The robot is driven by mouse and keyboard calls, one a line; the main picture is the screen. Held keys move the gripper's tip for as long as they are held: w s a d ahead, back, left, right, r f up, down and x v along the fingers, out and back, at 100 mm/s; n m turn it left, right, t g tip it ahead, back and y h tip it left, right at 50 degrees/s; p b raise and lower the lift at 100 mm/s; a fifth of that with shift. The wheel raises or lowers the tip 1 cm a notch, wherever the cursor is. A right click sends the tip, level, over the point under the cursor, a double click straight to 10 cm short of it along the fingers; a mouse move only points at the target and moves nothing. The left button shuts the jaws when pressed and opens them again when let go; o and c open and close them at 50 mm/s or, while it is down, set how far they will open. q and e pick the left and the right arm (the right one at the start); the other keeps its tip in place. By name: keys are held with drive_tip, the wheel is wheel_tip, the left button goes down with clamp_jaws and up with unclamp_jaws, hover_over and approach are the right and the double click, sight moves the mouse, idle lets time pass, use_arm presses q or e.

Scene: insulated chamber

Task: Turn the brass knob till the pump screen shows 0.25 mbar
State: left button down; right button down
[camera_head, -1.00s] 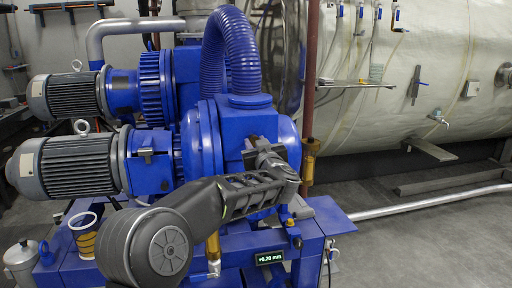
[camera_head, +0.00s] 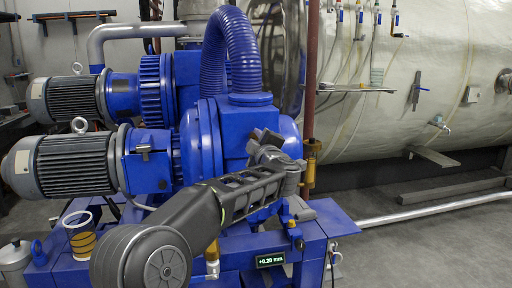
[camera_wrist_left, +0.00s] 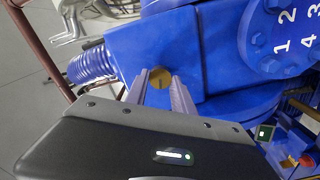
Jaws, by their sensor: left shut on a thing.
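The brass knob (camera_wrist_left: 160,77) shows in the left wrist view as a round brass disc on the blue pump housing. My left gripper (camera_head: 263,136) is at the front of the housing in the head view, with its fingers (camera_wrist_left: 159,84) on either side of the knob, shut on it. In the head view the knob is hidden by the gripper. The pump screen (camera_head: 270,260) is a small dark display on the blue frame below; its small text looks like +0.20 mm, though the digits are blurred. My right gripper is not in view.
The blue pump (camera_head: 208,135) carries a ribbed hose (camera_head: 240,45) above and grey motors (camera_head: 70,165) at left. A striped cup (camera_head: 80,238) and a grey canister (camera_head: 15,262) stand at lower left. A large pale tank (camera_head: 450,70) is behind; the floor at right is mostly clear.

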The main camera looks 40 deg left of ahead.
use_arm(q)
drive_tip(key=shift+f+n+b, duration=0.15)
drive_tip(key=shift+n+b, duration=2.25)
drive_tip(key=shift+n, duration=1.8)
drive_tip(key=c, duration=1.1)
unclamp_jaws()
drive_tip(key=shift+o, duration=0.2)
drive_tip(key=b+v, duration=0.1)
drive_tip(key=v, duration=0.6)
drive_tip(key=shift+s+d+b, duration=0.25)
drive_tip(key=shift+d+b, duration=0.05)
drive_tip(key=shift+d, duration=0.05)
